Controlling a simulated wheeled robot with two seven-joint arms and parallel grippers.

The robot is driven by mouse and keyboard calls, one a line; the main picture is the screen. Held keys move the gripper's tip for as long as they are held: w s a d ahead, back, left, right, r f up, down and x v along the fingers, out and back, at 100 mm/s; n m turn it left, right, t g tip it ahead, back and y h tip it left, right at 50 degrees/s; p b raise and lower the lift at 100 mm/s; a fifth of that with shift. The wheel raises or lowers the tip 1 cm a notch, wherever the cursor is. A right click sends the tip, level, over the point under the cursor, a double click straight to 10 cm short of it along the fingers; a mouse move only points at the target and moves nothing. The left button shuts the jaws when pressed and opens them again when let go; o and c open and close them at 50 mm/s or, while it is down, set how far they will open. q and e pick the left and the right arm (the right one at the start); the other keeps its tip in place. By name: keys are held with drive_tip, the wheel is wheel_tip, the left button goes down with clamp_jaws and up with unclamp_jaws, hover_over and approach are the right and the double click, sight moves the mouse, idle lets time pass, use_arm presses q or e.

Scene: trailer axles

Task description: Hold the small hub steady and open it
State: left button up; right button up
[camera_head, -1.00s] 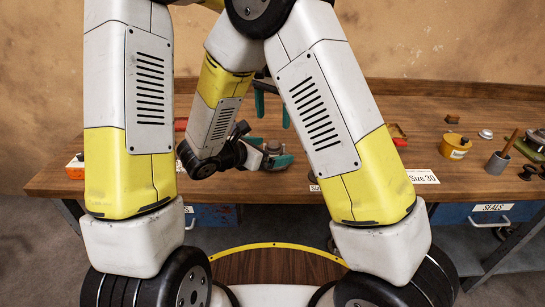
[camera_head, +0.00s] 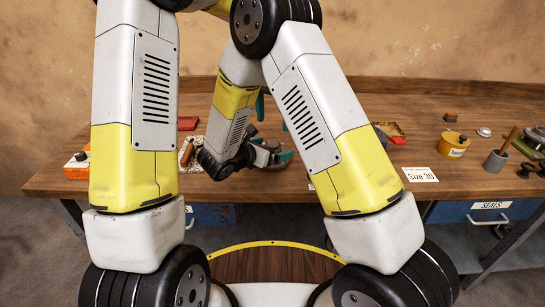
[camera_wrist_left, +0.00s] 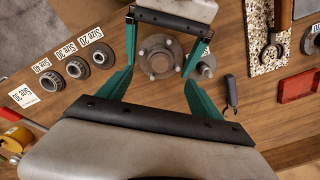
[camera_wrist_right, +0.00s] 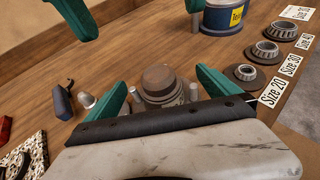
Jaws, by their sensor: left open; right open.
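The hub, a round flange with studs, stands on the bench in the left wrist view (camera_wrist_left: 160,62). In the right wrist view the hub (camera_wrist_right: 163,84) shows a brownish round top. My left gripper (camera_wrist_left: 160,75) is open and above the hub, its teal fingers spread to either side. My right gripper (camera_wrist_right: 161,78) is open, its fingers on both sides of the hub, low over the bench. I cannot tell whether any finger touches the hub.
A small grey metal part (camera_wrist_left: 207,65) and a dark-handled tool (camera_wrist_left: 231,92) lie close by the hub. Several bearings (camera_wrist_left: 77,68) stand by size labels. A blue tin (camera_wrist_right: 226,18) stands behind. A red tray (camera_wrist_left: 298,87) and a speckled board (camera_wrist_left: 266,50) lie at the side.

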sight(273, 141)
drive_tip(key=c, duration=1.8)
use_arm(q)
drive_tip(key=n, duration=0.3)
drive_tip(key=r+n, duration=0.1)
drive_tip(key=n, duration=0.2)
drive_tip(key=shift+r+n, duration=0.15)
drive_tip(key=shift+n, duration=0.15)
use_arm(e)
drive_tip(key=shift+c, duration=0.2)
use_arm(q)
wheel_tip(273, 141, down, 9)
drive_tip(key=n, duration=1.6)
drive_tip(key=shift+s, duration=0.1)
